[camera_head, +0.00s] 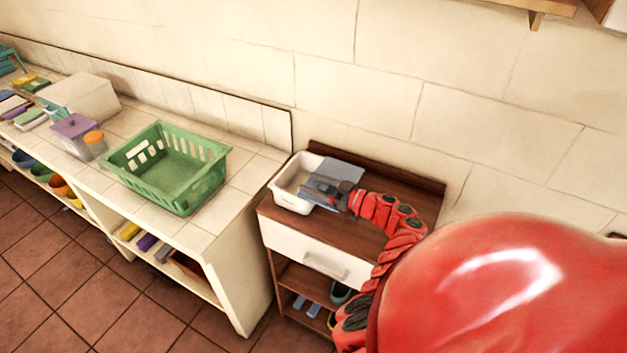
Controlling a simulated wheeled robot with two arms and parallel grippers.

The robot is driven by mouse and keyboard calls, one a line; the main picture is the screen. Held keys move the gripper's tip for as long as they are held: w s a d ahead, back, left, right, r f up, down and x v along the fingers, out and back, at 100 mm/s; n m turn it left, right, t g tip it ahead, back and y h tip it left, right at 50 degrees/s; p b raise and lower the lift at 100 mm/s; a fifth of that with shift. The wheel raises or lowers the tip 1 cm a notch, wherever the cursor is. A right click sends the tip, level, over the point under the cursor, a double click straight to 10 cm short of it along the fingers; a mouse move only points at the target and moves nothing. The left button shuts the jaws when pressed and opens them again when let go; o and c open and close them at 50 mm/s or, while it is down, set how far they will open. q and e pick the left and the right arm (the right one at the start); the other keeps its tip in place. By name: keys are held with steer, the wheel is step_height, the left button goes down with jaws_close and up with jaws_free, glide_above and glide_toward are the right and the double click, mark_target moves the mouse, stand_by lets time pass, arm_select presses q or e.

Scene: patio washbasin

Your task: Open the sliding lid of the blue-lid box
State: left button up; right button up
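The box is a white tub (289,198) on top of the small brown cabinet. Its blue-grey lid (343,170) covers the right part, and the left part of the tub is open, showing a white inside. My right gripper (312,190) reaches over the box from the right, at the lid's near left edge. Its fingers overlap the lid and tub in the picture, and I cannot tell whether they touch the lid or whether they are open or shut. My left gripper is not in view.
The brown cabinet (405,192) has a white drawer front (312,257) and a raised back edge. A tiled counter to the left holds a green basket (168,168), a purple-lidded container (75,127) and a white box (84,97). A wall stands behind.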

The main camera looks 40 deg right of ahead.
steer(key=shift+s+d+f, duration=0.15)
steer(key=shift+s+d, duration=0.05)
steer(key=shift+s, duration=0.25)
steer(key=b+v, duration=0.3)
steer(key=v, duration=0.8)
